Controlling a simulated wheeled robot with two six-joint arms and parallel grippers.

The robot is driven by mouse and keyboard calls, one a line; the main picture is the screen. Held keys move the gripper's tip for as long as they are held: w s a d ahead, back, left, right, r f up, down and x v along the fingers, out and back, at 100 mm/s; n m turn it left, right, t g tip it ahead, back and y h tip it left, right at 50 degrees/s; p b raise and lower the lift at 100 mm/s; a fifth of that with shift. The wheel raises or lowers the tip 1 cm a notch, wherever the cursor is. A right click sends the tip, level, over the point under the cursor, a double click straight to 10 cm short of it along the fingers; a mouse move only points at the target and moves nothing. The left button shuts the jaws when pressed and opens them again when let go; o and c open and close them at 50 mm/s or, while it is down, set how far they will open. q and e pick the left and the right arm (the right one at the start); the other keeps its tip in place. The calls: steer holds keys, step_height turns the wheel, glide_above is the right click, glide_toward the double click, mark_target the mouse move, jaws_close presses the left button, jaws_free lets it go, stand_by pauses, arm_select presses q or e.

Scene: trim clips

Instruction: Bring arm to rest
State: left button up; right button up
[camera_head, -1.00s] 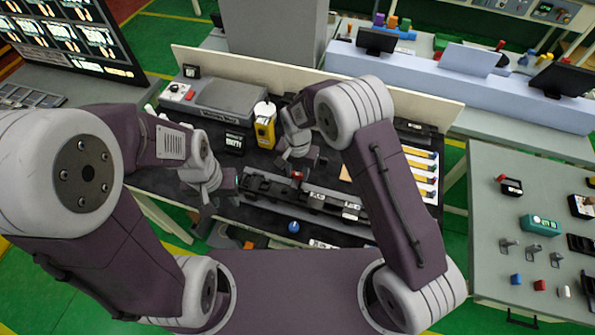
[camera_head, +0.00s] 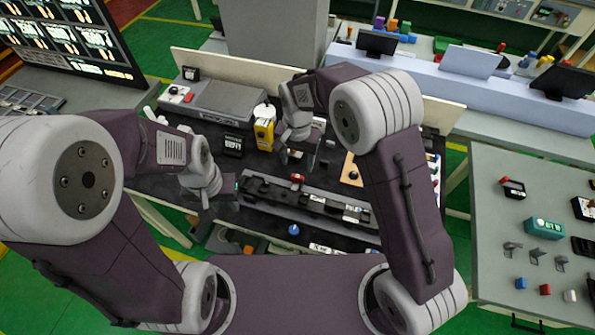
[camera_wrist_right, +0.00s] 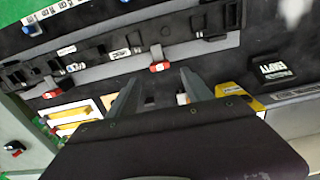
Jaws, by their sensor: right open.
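My right gripper (camera_head: 298,158) hangs over the black worktop, behind the rail fixture (camera_head: 262,187). Its two fingers are apart with nothing between them; they also show spread in the right wrist view (camera_wrist_right: 161,76). A red clip (camera_head: 297,178) sits at the rail's back edge, just in front of the gripper and apart from it. In the wrist view the red clip (camera_wrist_right: 160,67) appears beyond the fingertips. My left gripper (camera_head: 207,198) hangs at the left end of the worktop, off the rail; its fingers are too unclear to judge.
A yellow bottle-like item (camera_head: 264,134) and a grey box (camera_head: 228,99) stand at the back left of the worktop. A low cream panel (camera_head: 235,68) closes the back. A grey side table (camera_head: 510,190) with small parts stands at the right. A blue knob (camera_head: 293,230) lies in front.

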steer(key=shift+r, duration=0.95)
steer(key=s+d+r+m+b, duration=0.2)
steer(key=d+r+m, duration=0.15)
steer(key=d, duration=0.85)
steer(key=s+d+f+n, duration=0.2)
steer(key=s+n, duration=0.1)
steer(key=s, duration=0.3)
steer(key=s+d+f+n+t, duration=0.1)
steer(key=s+d+f+n, duration=0.2)
steer(key=s, duration=0.4)
steer(key=shift+d+f+n, duration=0.15)
steer(key=shift+d+n, duration=0.15)
steer(key=shift+n, duration=0.25)
